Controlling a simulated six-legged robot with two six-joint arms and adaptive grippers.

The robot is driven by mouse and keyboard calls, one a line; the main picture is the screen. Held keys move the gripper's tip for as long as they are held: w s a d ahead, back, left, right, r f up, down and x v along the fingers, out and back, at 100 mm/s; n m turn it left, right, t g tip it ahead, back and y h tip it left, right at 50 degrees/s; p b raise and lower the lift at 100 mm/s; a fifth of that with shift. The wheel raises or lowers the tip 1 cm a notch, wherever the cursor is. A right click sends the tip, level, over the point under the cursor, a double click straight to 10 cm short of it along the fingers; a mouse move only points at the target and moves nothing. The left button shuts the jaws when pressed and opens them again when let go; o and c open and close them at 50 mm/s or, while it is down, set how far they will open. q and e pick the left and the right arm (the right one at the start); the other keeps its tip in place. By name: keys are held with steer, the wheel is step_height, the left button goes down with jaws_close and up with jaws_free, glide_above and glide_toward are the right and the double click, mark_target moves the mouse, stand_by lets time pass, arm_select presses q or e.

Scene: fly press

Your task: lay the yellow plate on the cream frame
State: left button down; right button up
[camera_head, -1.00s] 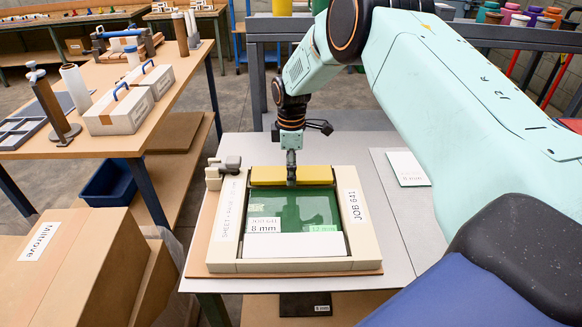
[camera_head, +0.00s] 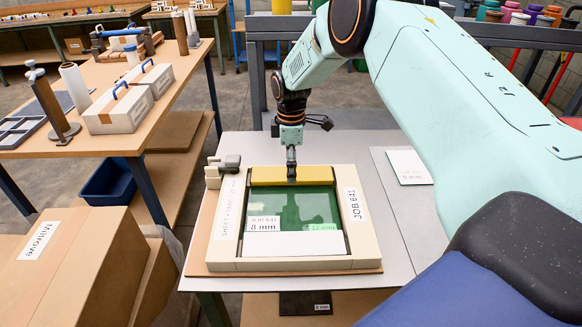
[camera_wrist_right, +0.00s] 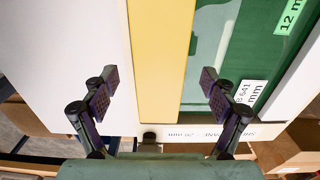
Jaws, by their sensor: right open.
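The yellow plate (camera_head: 262,176) lies along the far end of the cream frame (camera_head: 358,212), over the far edge of the green sheet (camera_head: 325,205). My right gripper (camera_head: 291,177) is over the plate from above. In the right wrist view my right gripper (camera_wrist_right: 160,92) is open, with one finger on each side of the yellow plate (camera_wrist_right: 160,50) and nothing held. The fingers look apart from the plate; I cannot tell how high above it they are. My left gripper is not in view.
A white strip (camera_head: 290,244) lies at the frame's near end. A grey clamp-like part (camera_head: 226,163) sits at its far left corner. A white labelled card (camera_head: 408,166) lies to the right. Two grey cases (camera_head: 118,110) stand on the left table. The grey bench right of the frame is mostly clear.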

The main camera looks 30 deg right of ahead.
step_height(320, 180, up, 11)
stand_by(0.3)
steer(key=shift+d+f, duration=0.1)
steer(key=shift+f, duration=0.05)
step_height(320, 180, down, 12)
steer(key=shift+r, duration=0.3)
stand_by(0.3)
stand_by(0.4)
